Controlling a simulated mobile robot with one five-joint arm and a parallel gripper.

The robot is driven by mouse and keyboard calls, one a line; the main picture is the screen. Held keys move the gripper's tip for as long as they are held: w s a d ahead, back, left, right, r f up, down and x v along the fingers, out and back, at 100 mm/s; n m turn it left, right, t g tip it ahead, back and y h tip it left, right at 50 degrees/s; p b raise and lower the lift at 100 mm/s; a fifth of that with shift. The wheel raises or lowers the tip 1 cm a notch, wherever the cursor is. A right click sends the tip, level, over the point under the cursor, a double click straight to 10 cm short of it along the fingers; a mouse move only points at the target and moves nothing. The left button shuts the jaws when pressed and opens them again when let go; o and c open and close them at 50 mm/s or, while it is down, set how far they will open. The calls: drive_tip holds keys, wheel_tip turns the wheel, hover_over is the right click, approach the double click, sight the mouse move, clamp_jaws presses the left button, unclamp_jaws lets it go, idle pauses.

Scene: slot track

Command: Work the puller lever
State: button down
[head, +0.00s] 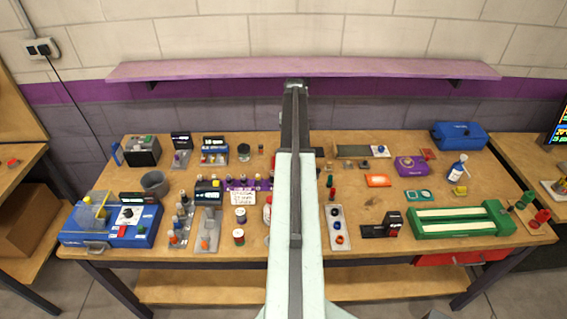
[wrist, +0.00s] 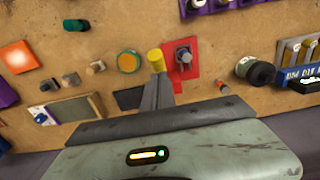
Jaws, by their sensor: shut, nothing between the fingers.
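My gripper (wrist: 157,84) shows in the wrist view with its fingers together and nothing between them. A yellow round-topped peg (wrist: 155,58) appears right at the fingertips; I cannot tell whether they touch it. Just to the right, a grey upright lever-like post (wrist: 184,57) rises from a red plate (wrist: 194,72). No label shows, so I cannot tell whether this post is the puller lever. In the head view my arm covers this part of the bench and hides my gripper and the post.
The wooden bench (head: 345,258) is crowded on both sides. In the wrist view, a green-orange disc (wrist: 128,61) is left of the fingers and a black canister (wrist: 255,71) is to the right. A purple shelf (head: 215,69) crosses the wall behind.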

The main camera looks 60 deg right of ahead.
drive_tip(key=shift+f, duration=0.1)
drive_tip(key=shift+s+a+f+b, duration=0.3)
drive_tip(key=shift+a+b, duration=0.1)
wheel_tip(320, 180, up, 5)
drive_tip(key=w+d+p, duration=0.2)
drive_tip(key=p, duration=0.3)
drive_tip(key=shift+d+r, duration=0.15)
drive_tip(key=shift+d, duration=0.15)
idle(0.5)
drive_tip(key=w+d+r+p, duration=0.2)
drive_tip(key=d+r+p, duration=0.2)
drive_tip(key=r+p, duration=0.4)
drive_tip(key=shift+w, duration=0.4)
idle(0.4)
idle(0.4)
